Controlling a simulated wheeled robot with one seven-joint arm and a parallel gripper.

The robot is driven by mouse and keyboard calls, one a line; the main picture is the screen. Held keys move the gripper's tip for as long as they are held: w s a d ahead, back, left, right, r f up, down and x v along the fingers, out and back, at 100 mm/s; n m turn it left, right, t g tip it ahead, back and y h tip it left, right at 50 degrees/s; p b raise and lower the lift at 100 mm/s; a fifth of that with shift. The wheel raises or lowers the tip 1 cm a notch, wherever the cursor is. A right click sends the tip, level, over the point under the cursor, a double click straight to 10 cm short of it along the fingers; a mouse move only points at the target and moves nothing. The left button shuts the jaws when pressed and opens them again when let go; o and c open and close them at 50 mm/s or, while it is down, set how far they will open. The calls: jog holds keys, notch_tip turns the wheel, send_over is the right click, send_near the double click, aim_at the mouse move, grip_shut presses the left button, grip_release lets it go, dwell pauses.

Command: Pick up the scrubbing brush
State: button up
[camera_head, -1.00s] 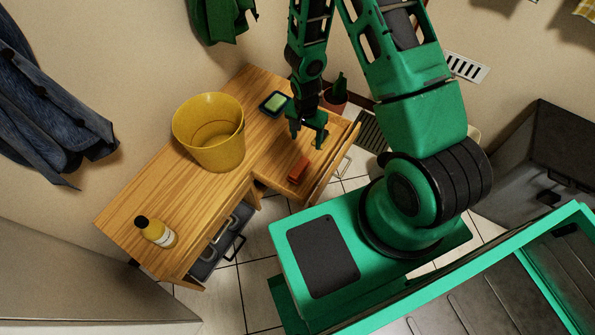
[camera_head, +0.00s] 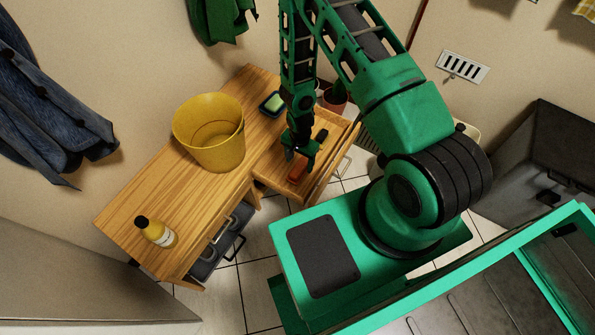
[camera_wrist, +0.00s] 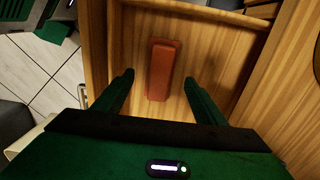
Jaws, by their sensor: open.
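A reddish-brown oblong block, which looks like the scrubbing brush (camera_head: 297,173), lies in the open wooden drawer (camera_head: 270,176). In the wrist view the brush (camera_wrist: 161,70) lies lengthwise between the lines of my two fingers, and its bristles cannot be made out. My gripper (camera_head: 301,158) points down over the drawer, just above the brush and partly covering it in the head view. In the wrist view my gripper (camera_wrist: 158,80) is open, one finger on each side of the brush, with nothing held. I cannot tell the exact height left between fingertips and brush.
A dark object (camera_head: 321,137) lies farther back in the drawer. On the wooden top stand a yellow bucket (camera_head: 209,150), a dark tray with a green top (camera_head: 271,104) and a yellow bottle (camera_head: 156,232). The drawer's walls (camera_wrist: 97,60) rise close around my fingers.

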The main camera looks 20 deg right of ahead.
aim_at(299, 166)
jog(key=shift+f, duration=2.3)
jog(key=shift+c, duration=0.4)
jog(key=c, duration=1.1)
jog(key=shift+w+r, duration=0.1)
jog(key=shift+r, duration=0.75)
notch_tip(299, 166, up, 3)
jog(key=shift+f, duration=0.1)
jog(key=s+a+r, duration=0.2)
jog(key=a, duration=0.1)
jog(key=s+a+r, duration=0.2)
jog(key=a, duration=0.1)
jog(key=s+a+r, duration=0.2)
jog(key=s+a, duration=0.1)
jog(key=shift+a+r, duration=0.15)
jog(key=shift+r, duration=0.15)
